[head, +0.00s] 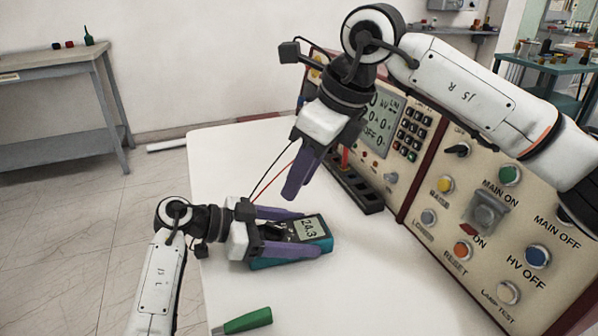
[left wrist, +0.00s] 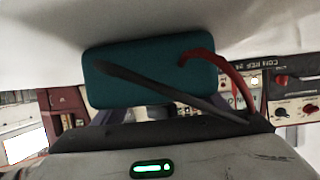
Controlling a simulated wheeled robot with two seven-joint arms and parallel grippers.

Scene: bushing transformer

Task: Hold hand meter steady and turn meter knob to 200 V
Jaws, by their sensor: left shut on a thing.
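The hand meter (head: 318,246) is teal with a dark face and lies on the white table. Its display reads about 24.3. My left gripper (head: 305,236) has one purple finger along each long side of the meter and is shut on it. The dark knob area (head: 274,233) lies between these fingers; its pointer setting is too small to read. The meter's teal end (left wrist: 150,75) fills the middle of the left wrist view, with a black and a red lead crossing it. My right gripper (head: 289,194) hangs above and behind the meter, apart from it, fingers pointing down. Its finger gap is unclear.
A green-handled tool (head: 247,321) lies at the table's front. The control panel (head: 470,210) with buttons and a screen stands on the right. A black terminal strip (head: 357,190) lies before it. Red and black leads (head: 270,180) rise behind the meter. The left of the white table (head: 212,160) is clear.

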